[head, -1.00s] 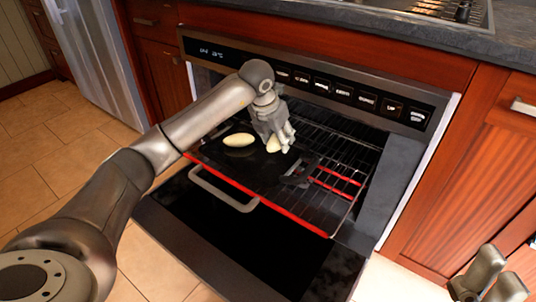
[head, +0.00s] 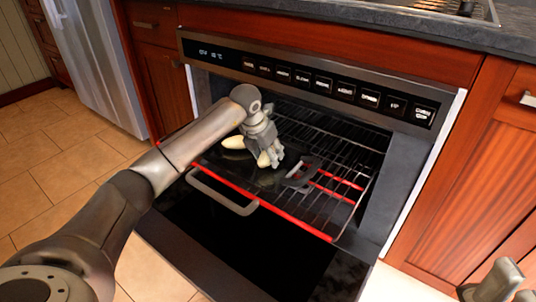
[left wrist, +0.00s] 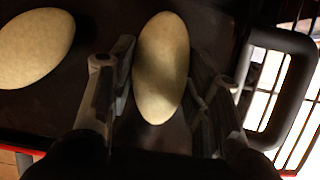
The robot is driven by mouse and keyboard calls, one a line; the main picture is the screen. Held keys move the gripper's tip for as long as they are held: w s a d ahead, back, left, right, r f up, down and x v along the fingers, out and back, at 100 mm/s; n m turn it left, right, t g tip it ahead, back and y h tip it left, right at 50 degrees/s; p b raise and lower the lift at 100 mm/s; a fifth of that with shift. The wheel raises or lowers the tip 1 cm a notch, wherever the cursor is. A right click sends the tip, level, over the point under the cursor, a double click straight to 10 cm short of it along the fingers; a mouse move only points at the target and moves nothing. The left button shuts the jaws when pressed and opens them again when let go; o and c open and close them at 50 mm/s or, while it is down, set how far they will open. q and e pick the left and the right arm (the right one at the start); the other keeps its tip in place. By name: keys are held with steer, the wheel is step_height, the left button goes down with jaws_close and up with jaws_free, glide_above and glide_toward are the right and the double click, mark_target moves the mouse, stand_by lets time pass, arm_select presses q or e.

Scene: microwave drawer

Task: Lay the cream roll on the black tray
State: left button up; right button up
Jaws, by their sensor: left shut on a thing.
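My left gripper (head: 268,158) points down over the black tray (head: 270,181), which lies on the oven rack. It is shut on a pale, egg-shaped cream roll (head: 263,159). In the left wrist view this roll (left wrist: 161,68) sits upright in the picture between the two fingers. A second, similar roll (head: 233,142) lies on the tray to the left; it also shows in the left wrist view (left wrist: 36,47). Whether the held roll touches the tray is hard to tell. My right gripper (head: 505,282) is partly cut off at the bottom right corner.
The wire rack (head: 335,185) extends right of the tray, with red glowing bars. The tray's handle (head: 303,172) is at its right end. The oven door (head: 235,245) hangs open below, with a grey handle (head: 222,192). The control panel (head: 310,80) is above.

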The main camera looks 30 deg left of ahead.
arm_select(q)
steer(key=shift+f, duration=0.1)
steer(key=o, duration=1)
